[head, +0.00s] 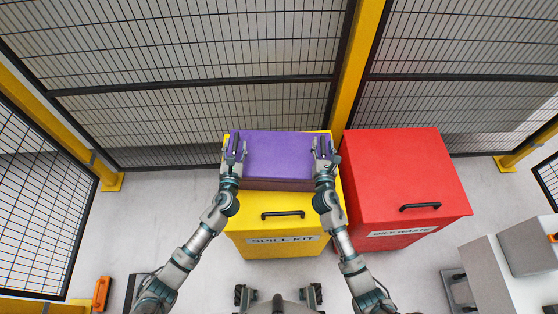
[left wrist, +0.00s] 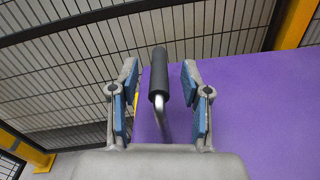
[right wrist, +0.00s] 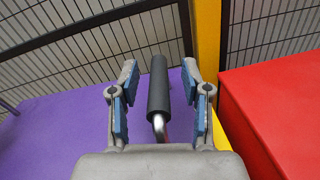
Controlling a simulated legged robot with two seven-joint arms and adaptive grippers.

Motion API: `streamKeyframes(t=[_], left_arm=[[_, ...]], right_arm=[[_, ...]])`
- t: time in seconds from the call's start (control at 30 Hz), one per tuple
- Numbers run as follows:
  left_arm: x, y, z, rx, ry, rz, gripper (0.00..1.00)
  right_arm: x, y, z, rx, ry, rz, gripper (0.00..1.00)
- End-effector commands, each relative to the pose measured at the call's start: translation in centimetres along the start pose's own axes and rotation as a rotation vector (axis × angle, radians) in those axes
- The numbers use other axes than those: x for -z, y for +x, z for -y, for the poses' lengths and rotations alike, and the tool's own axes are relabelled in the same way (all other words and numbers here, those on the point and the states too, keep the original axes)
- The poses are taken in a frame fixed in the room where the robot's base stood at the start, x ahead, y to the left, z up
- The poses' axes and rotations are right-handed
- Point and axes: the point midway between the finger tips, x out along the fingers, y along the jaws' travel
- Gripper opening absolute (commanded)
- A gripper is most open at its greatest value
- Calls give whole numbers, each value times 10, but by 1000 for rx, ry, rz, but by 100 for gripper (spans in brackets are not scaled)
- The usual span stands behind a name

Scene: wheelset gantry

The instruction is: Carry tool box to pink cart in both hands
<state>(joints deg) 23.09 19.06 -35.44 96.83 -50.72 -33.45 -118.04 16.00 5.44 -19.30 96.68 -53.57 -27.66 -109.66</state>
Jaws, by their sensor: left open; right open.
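The purple tool box (head: 279,155) sits on top of the yellow spill kit bin (head: 265,240). My left gripper (head: 235,148) is open at the box's left end. In the left wrist view, a dark handle (left wrist: 160,82) on a metal stem stands between its open fingers (left wrist: 158,90). My right gripper (head: 323,146) is open at the box's right end. In the right wrist view, the other dark handle (right wrist: 158,88) stands between its open fingers (right wrist: 160,92). Neither gripper is closed on its handle. The pink cart is not in view.
Mesh fence panels with yellow posts (head: 360,65) rise behind and at both sides. A grey cabinet (head: 490,270) is at the lower right. Bare floor (head: 165,215) lies left of the yellow bin.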

Motion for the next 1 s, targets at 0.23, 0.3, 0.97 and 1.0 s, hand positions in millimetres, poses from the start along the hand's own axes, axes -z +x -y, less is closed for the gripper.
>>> streamKeyframes(t=[0.23, 0.3, 0.97, 1.0], left_arm=[[0, 10, -1, -1, -1, 0, 48], [0, 10, -1, -1, -1, 0, 48], [0, 9, -1, 0, -1, 1, 0], [-2, 10, -1, 0, -1, 4, 0]], right_arm=[[0, 10, -1, 0, 0, 0, 48], [0, 10, -1, -1, 0, 0, 48], [0, 9, -1, 0, 0, 1, 0], [-2, 10, -2, -2, 0, 4, 0]])
